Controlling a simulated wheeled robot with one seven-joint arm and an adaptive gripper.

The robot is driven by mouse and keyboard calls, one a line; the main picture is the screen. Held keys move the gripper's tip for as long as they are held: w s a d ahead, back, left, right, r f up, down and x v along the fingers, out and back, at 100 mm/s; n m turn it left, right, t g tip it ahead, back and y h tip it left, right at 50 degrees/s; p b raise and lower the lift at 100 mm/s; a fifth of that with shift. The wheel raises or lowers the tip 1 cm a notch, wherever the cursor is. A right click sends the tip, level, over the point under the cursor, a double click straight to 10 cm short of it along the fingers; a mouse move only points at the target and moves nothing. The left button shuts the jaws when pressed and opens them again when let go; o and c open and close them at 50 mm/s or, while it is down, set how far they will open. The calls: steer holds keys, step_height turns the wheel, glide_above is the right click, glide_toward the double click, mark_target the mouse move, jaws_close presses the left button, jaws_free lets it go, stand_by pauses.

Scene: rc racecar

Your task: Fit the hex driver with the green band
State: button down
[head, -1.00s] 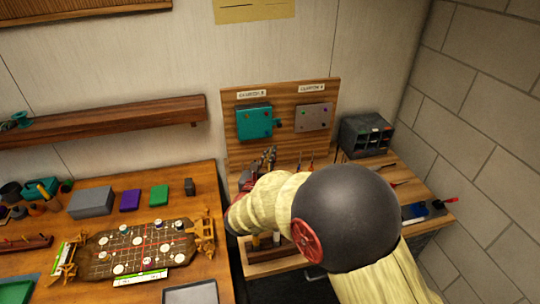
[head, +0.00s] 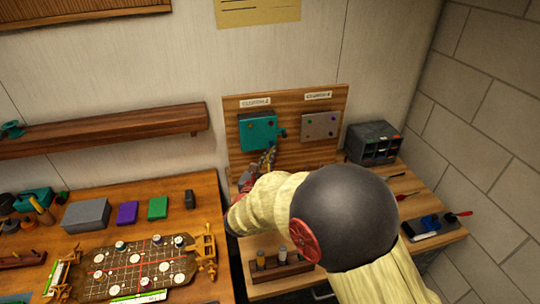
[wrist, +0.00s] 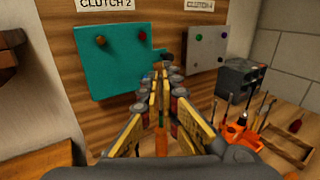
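My gripper (wrist: 161,80) reaches toward the panel, its two fingers close together. In the head view my gripper (head: 268,162) is just below the right part of the teal plate (head: 258,132). The grey Clutch 4 plate (head: 321,126) is to the right.
An orange rack (wrist: 238,132) with several upright tools stands on the bench at right, beside a grey drawer box (head: 372,142). A wooden block with pegs (head: 278,270) is near the front. The left table (head: 170,205) holds coloured boxes and a board.

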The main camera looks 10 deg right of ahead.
steer(key=shift+f+b, duration=1.8)
steer(key=shift+f, duration=0.75)
steer(key=shift+f+b, duration=1.7)
steer(key=shift+f, duration=0.35)
steer(key=c, duration=2)
jaws_free()
steer(key=shift+o, duration=0.2)
steer(key=v, duration=1.2)
